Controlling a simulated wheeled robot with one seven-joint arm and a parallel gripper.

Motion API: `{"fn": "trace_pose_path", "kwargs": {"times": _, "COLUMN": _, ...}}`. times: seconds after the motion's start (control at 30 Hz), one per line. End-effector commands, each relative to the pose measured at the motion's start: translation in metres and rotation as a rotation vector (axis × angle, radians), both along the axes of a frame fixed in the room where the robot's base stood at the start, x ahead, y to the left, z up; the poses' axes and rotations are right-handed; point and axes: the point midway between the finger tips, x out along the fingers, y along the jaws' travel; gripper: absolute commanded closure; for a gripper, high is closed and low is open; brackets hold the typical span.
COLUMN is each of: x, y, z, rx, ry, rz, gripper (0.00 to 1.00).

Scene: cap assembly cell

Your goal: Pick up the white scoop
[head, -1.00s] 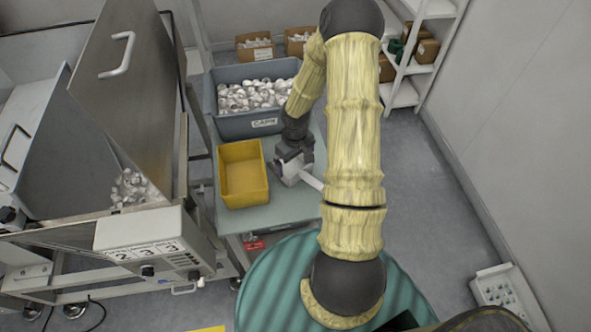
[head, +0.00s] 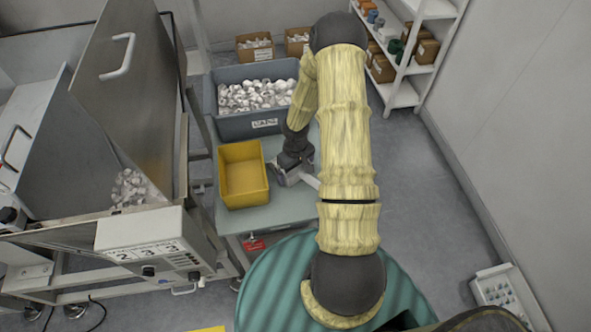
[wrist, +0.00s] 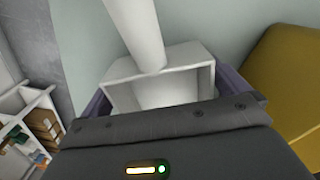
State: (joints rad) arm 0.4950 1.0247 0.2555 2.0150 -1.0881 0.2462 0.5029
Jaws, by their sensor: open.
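The white scoop lies on the pale green table, with its box-shaped bowl (wrist: 190,77) and round handle (wrist: 138,30) showing in the wrist view. In the head view only part of its handle (head: 312,182) shows clearly; my arm and gripper hide much of the rest. My gripper (head: 287,176) is down at the scoop. In the wrist view the open jaws (wrist: 170,100) stand on either side of the bowl, and the bowl sits between them. The gripper body hides the near part of the bowl. I cannot tell whether either finger touches it.
A yellow bin (head: 243,202) stands just left of the gripper on the table (head: 275,217). Behind it is a grey-blue crate (head: 236,127) of white caps. A steel machine (head: 130,110) with a control box (head: 150,240) stands at left. White shelves (head: 405,95) stand at back right.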

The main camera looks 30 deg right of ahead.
Motion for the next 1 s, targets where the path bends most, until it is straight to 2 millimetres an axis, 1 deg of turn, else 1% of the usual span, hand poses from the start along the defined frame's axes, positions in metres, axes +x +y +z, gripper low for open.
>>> {"fn": "trace_pose_path", "kwargs": {"times": 0.27, "x": 0.000, "y": 0.000, "z": 0.000, "rx": 0.000, "ry": 0.000, "rz": 0.000, "gripper": 0.00}}
{"fn": "trace_pose_path", "kwargs": {"times": 0.37, "x": 0.000, "y": 0.000, "z": 0.000, "rx": 0.000, "ry": 0.001, "rz": 0.000, "gripper": 0.18}}
{"fn": "trace_pose_path", "kwargs": {"times": 0.4, "x": 0.000, "y": 0.000, "z": 0.000, "rx": 0.000, "ry": 0.001, "rz": 0.000, "gripper": 0.26}}
{"fn": "trace_pose_path", "kwargs": {"times": 0.43, "x": 0.000, "y": 0.000, "z": 0.000, "rx": 0.000, "ry": 0.000, "rz": 0.000, "gripper": 0.31}}
{"fn": "trace_pose_path", "kwargs": {"times": 0.5, "x": 0.000, "y": 0.000, "z": 0.000, "rx": 0.000, "ry": 0.000, "rz": 0.000, "gripper": 0.39}}
{"fn": "trace_pose_path", "kwargs": {"times": 0.77, "x": 0.000, "y": 0.000, "z": 0.003, "rx": 0.000, "ry": 0.000, "rz": 0.000, "gripper": 0.39}}
{"fn": "trace_pose_path", "kwargs": {"times": 0.87, "x": 0.000, "y": -0.001, "z": 0.010, "rx": -0.001, "ry": -0.001, "rz": -0.001, "gripper": 0.39}}
{"fn": "trace_pose_path", "kwargs": {"times": 1.0, "x": 0.000, "y": -0.001, "z": 0.031, "rx": -0.001, "ry": -0.002, "rz": -0.002, "gripper": 0.39}}
